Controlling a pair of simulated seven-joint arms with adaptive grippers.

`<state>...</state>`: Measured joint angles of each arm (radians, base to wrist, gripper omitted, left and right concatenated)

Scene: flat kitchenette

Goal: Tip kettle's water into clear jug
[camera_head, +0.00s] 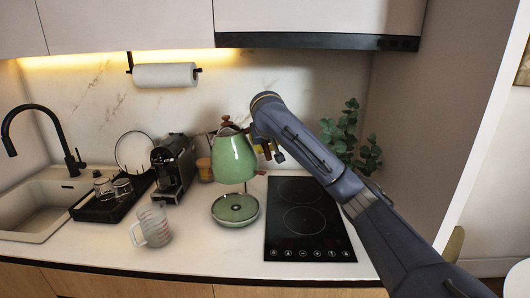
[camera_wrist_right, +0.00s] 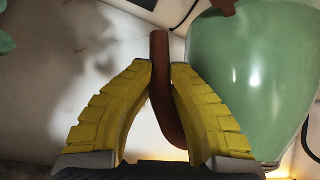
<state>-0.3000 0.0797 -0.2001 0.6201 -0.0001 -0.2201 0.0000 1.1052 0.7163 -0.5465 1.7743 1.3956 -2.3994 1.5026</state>
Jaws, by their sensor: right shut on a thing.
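The green kettle (camera_head: 234,156) with a brown lid knob hangs upright, a little above its round green base (camera_head: 235,208). My right gripper (camera_head: 268,151) reaches in from the right and is shut on the kettle's brown handle. In the right wrist view the brown handle (camera_wrist_right: 160,85) stands between the yellow fingers of the gripper (camera_wrist_right: 161,80), with the green kettle body (camera_wrist_right: 250,75) to the right. The clear jug (camera_head: 152,228) with red markings stands on the counter, left of and nearer than the base. The water inside the kettle is hidden. My left gripper is not in view.
A black induction hob (camera_head: 305,220) lies right of the base. A coffee machine (camera_head: 174,168) stands behind the jug, and a dark tray with glasses (camera_head: 112,195) lies beside the sink (camera_head: 40,205). A plant (camera_head: 350,140) stands at the back right. Counter between jug and base is clear.

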